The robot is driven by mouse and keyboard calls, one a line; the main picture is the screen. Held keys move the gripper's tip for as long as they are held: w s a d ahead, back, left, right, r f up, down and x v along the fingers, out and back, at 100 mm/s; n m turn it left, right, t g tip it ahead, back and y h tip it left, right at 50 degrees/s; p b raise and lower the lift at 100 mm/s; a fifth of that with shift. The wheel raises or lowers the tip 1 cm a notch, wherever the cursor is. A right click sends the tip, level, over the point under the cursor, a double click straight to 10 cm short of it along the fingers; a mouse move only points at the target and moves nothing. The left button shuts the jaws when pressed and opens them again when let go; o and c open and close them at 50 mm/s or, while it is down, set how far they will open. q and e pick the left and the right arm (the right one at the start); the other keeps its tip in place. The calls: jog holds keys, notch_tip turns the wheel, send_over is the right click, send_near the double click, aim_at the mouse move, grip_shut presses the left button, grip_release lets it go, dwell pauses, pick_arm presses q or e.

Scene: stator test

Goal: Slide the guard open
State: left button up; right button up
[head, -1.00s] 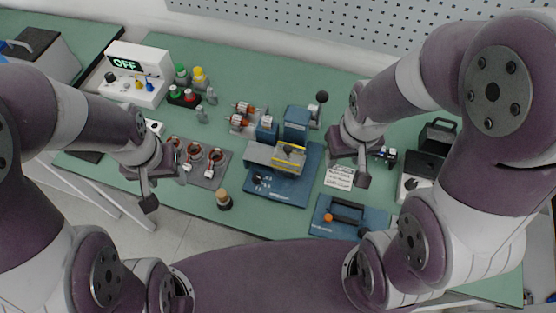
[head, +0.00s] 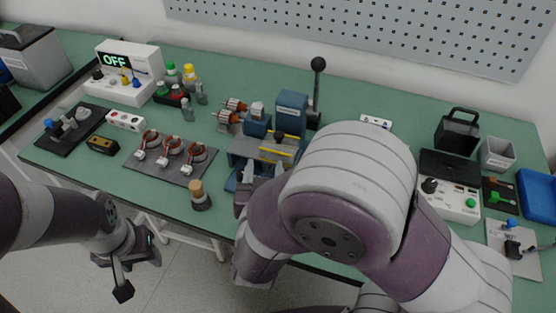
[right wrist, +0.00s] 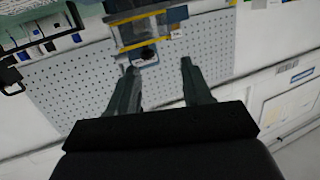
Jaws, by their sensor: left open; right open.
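The guard (head: 276,151) is a clear cover with yellow edges on the blue test machine (head: 290,112). It also shows in the right wrist view (right wrist: 150,28), with a dark round knob (right wrist: 146,53) at its near side. My right gripper (head: 259,176) is open and empty at the machine's front, partly hidden behind my right arm in the head view. In the right wrist view its two fingers (right wrist: 158,68) point at the guard, with the knob between their lines but apart from them. My left gripper (head: 136,272) is open and empty, off the table's front edge.
A black lever (head: 317,88) stands upright beside the machine. A dark tray of copper-wound stators (head: 170,158) and a wood-topped stamp (head: 200,195) lie to the left. A control box (head: 448,200) stands right. My right arm hides the table's front middle.

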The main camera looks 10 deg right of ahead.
aim_at(278, 140)
jog(key=w+d, duration=0.1)
jog(key=w, duration=0.2)
jog(key=w+d+h, duration=0.1)
jog(key=w+d, duration=0.1)
jog(key=w, duration=0.1)
jog(key=w+d+t+h, duration=0.1)
jog(key=w+d, duration=0.1)
jog(key=w, duration=0.1)
jog(key=shift+w+d+f+b, duration=0.2)
jog(key=shift+w+d+b, duration=0.05)
jog(key=shift+w+b, duration=0.1)
